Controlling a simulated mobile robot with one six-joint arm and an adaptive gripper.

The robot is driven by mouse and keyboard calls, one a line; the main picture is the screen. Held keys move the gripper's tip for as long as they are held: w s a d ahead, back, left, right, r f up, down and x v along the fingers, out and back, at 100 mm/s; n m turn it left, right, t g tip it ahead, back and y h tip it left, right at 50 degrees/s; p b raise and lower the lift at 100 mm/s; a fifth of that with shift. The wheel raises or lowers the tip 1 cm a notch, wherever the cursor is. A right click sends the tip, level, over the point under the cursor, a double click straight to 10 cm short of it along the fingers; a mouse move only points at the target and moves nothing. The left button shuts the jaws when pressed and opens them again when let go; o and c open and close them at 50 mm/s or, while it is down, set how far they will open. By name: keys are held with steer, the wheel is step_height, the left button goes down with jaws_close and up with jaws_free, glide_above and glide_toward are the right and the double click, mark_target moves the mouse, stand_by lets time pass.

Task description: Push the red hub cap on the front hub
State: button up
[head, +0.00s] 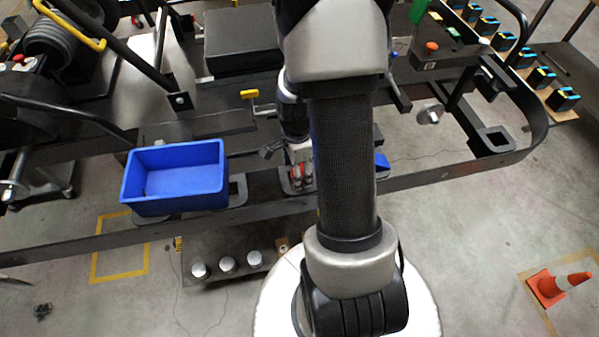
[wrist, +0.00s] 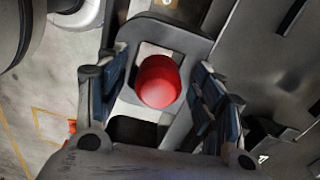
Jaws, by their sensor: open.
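The red hub cap (wrist: 158,82) shows in the wrist view as a round red piece between the two fingers of my gripper (wrist: 160,68). The gripper is open, with one finger on either side of the cap and gaps showing. The cap sits over a grey plate (wrist: 185,42) with a squared opening. In the head view only small red parts (head: 302,174) show at my gripper (head: 299,160), partly covered by my arm. I cannot make out the front hub for certain in either view.
A blue bin (head: 175,203) stands left of my gripper on the kart frame. Three silvery round pieces (head: 227,264) lie on a low dark board. Dark frame bars (head: 430,178) run close by.

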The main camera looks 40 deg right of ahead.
steer(key=shift+r, duration=0.1)
steer(key=shift+c, duration=0.4)
steer(key=c, duration=0.9)
steer(key=shift+r, duration=0.1)
